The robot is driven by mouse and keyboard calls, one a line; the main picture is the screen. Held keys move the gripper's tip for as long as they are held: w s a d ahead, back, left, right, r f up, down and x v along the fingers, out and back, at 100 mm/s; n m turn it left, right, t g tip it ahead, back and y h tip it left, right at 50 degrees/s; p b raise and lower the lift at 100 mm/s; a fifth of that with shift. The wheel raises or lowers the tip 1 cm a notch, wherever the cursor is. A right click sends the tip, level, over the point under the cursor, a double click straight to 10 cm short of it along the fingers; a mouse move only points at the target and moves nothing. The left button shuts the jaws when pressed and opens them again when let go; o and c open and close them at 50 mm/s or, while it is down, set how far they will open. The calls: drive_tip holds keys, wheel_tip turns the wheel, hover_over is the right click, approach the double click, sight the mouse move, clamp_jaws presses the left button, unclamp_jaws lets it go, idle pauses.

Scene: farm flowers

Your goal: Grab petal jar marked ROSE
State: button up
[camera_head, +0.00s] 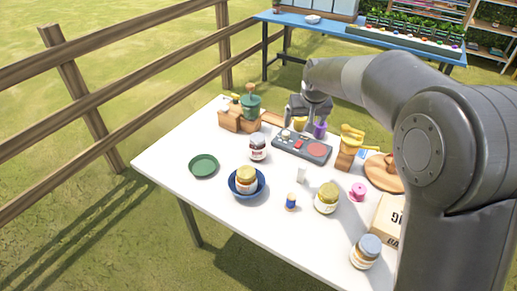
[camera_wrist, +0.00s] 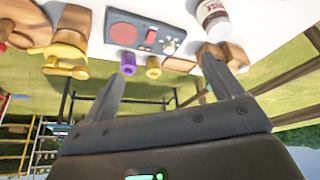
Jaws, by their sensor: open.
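Several jars stand on the white table; their label words are too small to read. One jar with a white body, dark lid and reddish label (camera_head: 257,148) stands left of the control panel; a similar jar shows at the top of the wrist view (camera_wrist: 213,18). A gold-lidded jar (camera_head: 246,181) sits in a blue bowl. Another gold-lidded jar (camera_head: 327,199) stands at centre right, and a grey-blue-lidded jar (camera_head: 366,251) near the front. I cannot tell which is marked ROSE. My gripper (camera_wrist: 165,68) is open and empty, at the table's far side near the panel.
A grey panel with red parts (camera_head: 302,147) lies beside purple (camera_head: 320,130) and yellow (camera_head: 300,124) cups. A green plate (camera_head: 203,165), small spool (camera_head: 291,202), pink item (camera_head: 358,191) and box (camera_head: 387,219) stand around. A wooden fence (camera_head: 150,75) runs along the left.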

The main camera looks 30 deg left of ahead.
drive_tip(key=n, duration=0.2)
hover_over(257, 140)
drive_tip(key=s+d, duration=0.2)
wheel_tip(257, 140, down, 11)
drive_tip(key=shift+g, duration=0.4)
drive_tip(key=x, duration=0.4)
drive_tip(key=shift+w+a+f, duration=0.2)
drive_tip(key=shift+w+a, duration=0.05)
drive_tip(key=shift+w, duration=0.05)
drive_tip(key=shift+x, duration=3.05)
drive_tip(key=shift+w+r, duration=0.1)
drive_tip(key=shift+w, duration=0.05)
drive_tip(key=shift+c, duration=0.6)
drive_tip(key=c, duration=1)
drive_tip(key=shift+c, duration=0.5)
drive_tip(key=shift+r+y, duration=0.15)
drive_tip(key=shift+y, duration=0.15)
